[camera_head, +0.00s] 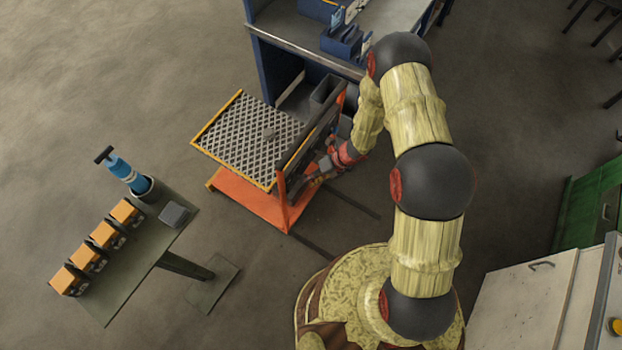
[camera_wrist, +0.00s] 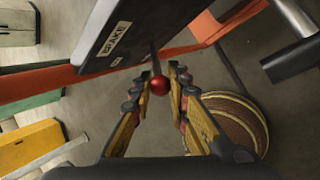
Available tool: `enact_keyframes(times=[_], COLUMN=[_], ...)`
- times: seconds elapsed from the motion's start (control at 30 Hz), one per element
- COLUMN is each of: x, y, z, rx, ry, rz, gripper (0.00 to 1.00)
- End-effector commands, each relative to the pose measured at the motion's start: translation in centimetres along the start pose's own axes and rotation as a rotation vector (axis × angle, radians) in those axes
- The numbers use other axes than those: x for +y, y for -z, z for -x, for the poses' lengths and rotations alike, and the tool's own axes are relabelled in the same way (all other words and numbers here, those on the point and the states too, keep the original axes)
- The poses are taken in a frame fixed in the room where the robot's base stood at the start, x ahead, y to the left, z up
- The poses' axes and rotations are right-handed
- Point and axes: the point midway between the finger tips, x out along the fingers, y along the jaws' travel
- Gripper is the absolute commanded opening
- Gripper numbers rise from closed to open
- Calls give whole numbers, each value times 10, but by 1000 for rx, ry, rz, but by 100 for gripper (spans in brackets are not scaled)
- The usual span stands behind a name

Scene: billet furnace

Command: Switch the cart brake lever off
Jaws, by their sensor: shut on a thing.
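The cart (camera_head: 258,207) is orange, with a mesh top, and stands left of my arm in the head view. In the wrist view a dark box labelled BRAKE (camera_wrist: 112,28) is on the cart, at top centre. The brake lever's red ball knob (camera_wrist: 159,85) sits at the end of a thin dark rod beside that box. My gripper (camera_wrist: 161,76) is shut on the lever, with its fingertips on both sides of the rod and knob. In the head view my gripper (camera_head: 308,178) is at the cart's right side, and the lever is too small to make out.
A blue workbench (camera_head: 308,42) stands behind the cart. A small table (camera_head: 140,268) with several orange-and-black items and a blue tool is at the lower left. A white cabinet (camera_head: 530,305) and a green unit (camera_head: 590,205) are at the right. Open floor lies left of the cart.

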Motion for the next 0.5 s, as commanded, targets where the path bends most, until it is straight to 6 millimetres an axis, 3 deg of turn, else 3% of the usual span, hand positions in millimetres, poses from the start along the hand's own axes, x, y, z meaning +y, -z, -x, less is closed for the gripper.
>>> enact_keyframes(times=[0.17, 0.2, 0.5], x=[0, 0, 0], y=[-1, -1, 0], z=[0, 0, 0], rx=[-1, -1, -1], ry=[0, 0, 0], rz=[1, 1, 1], gripper=[0, 19, 36])
